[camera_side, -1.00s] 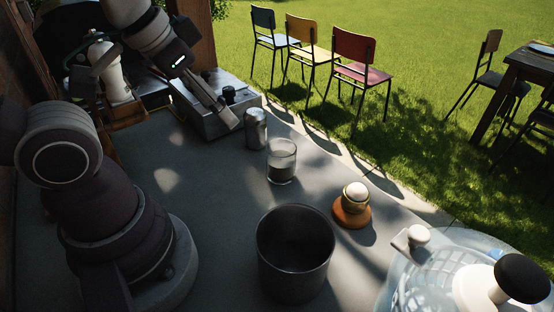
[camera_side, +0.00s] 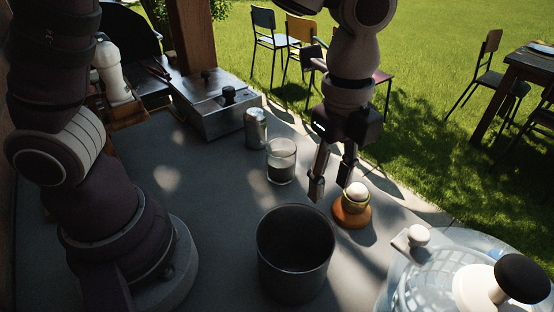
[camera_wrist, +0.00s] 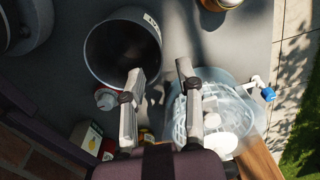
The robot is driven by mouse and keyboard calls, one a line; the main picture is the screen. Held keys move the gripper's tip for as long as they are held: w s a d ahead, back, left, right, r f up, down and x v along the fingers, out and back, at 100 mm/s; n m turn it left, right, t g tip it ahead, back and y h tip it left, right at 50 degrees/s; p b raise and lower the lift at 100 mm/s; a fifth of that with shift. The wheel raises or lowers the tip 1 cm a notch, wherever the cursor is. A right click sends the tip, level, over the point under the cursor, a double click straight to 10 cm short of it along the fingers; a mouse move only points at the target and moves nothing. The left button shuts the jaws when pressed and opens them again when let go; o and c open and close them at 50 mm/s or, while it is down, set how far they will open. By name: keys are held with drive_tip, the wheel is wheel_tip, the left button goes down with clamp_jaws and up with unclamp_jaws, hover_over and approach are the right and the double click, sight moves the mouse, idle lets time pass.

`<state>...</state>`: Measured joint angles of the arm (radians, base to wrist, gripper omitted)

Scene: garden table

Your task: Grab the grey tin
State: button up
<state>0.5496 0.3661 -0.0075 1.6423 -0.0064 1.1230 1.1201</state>
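The grey tin (camera_side: 256,129) is a small silvery cylinder. It stands upright on the grey tabletop, in front of a metal box and just behind a glass, in the side view. I cannot make it out in the wrist view. My gripper (camera_side: 331,183) points down beside the egg in its orange-brown cup, to the right of the tin and well apart from it. Its two fingers are spread with nothing between them. The wrist view also shows my gripper (camera_wrist: 159,73) open.
A glass with grey contents (camera_side: 281,163) stands close to the tin. The egg cup (camera_side: 352,211) is by the gripper. A large dark pot (camera_side: 295,259) stands in front, a clear plastic tub (camera_side: 410,273) at right. The metal box (camera_side: 213,108) is behind the tin.

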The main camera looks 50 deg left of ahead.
hover_over(317, 257)
wheel_tip(317, 257, down, 11)
drive_tip(key=shift+w+r, duration=0.1)
drive_tip(key=shift+r, duration=0.1)
clamp_jaws()
idle(0.3)
